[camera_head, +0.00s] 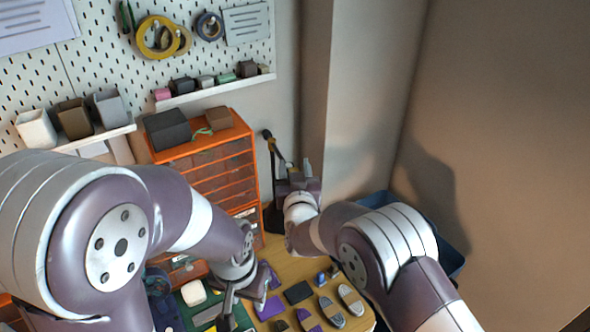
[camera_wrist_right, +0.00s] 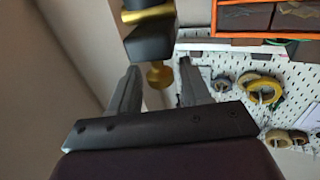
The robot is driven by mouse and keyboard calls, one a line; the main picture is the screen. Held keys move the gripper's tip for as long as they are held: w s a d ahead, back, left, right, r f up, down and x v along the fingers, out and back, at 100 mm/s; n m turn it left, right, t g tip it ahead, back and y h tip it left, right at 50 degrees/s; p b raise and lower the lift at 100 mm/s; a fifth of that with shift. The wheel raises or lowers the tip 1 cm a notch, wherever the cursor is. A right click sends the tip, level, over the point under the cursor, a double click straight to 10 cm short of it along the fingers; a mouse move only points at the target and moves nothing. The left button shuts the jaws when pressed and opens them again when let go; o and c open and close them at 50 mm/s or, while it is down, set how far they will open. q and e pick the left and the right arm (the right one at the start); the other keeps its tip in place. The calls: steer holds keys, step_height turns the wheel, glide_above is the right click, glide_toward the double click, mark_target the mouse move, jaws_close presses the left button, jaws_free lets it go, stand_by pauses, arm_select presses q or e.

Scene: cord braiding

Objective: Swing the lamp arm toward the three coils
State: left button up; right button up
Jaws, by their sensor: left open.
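The black lamp (camera_head: 272,216) stands on the table's back corner, beside the orange drawer cabinet. Its slim post rises to a dark joint, and a short brass-coloured part shows near my right gripper (camera_head: 305,170). In the right wrist view, a dark block with brass parts, likely the lamp's arm (camera_wrist_right: 150,42), lies just beyond and partly between the fingers. The right fingers (camera_wrist_right: 158,85) are spread, with gaps beside the brass knob. My left gripper (camera_head: 230,304) is open, low over the table's front left. I cannot make out three coils for certain; my arms hide part of the table.
The orange drawer cabinet (camera_head: 213,160) stands behind the table, below the pegboard (camera_head: 100,50). Purple pieces and grey ovals (camera_head: 350,299) lie on the wooden table (camera_head: 290,270). A dark blue bin (camera_head: 450,259) is behind my right arm. A wall corner rises behind the lamp.

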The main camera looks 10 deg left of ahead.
steer(key=shift+f, duration=0.1)
steer(key=shift+s+d+f, duration=0.1)
steer(key=shift+s, duration=0.15)
arm_select(q)
step_height(320, 180, down, 5)
steer(key=b, duration=0.5)
arm_select(e)
steer(key=v, duration=1.2)
arm_select(q)
steer(key=shift+a, duration=0.1)
